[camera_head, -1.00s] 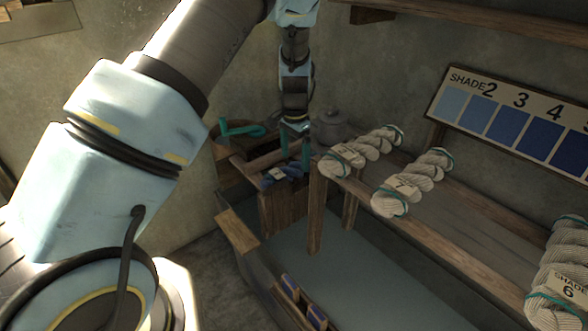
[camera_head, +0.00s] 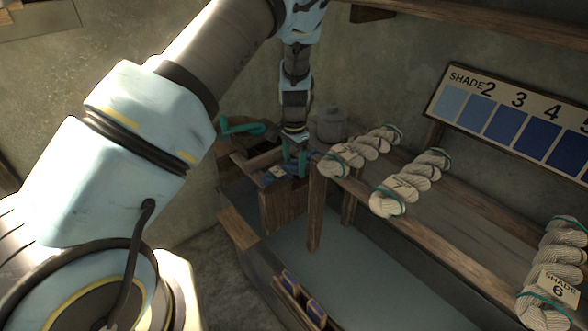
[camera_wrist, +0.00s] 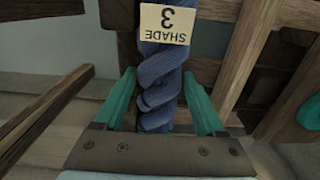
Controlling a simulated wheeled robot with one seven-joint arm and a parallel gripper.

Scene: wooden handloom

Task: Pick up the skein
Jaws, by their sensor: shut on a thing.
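A blue twisted skein (camera_wrist: 160,75) with a cream tag reading "SHADE 3" (camera_wrist: 165,23) fills the middle of the wrist view. My gripper (camera_wrist: 162,85) has its two green fingers on either side of the skein and is shut on it. In the head view my gripper (camera_head: 294,165) points down at the wooden frame left of the bench. The dark blue skein (camera_head: 278,176) with its tag shows there, partly hidden by the gripper. I cannot tell whether the skein is lifted clear of the wood.
Cream skeins (camera_head: 360,152) (camera_head: 410,183) lie on the wooden rack to the right, close to my gripper; another, tagged "SHADE 6" (camera_head: 553,275), lies nearer. A grey lidded pot (camera_head: 330,126) stands behind. A shade board (camera_head: 515,120) leans at the wall. A teal crank handle (camera_head: 242,127) is at left.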

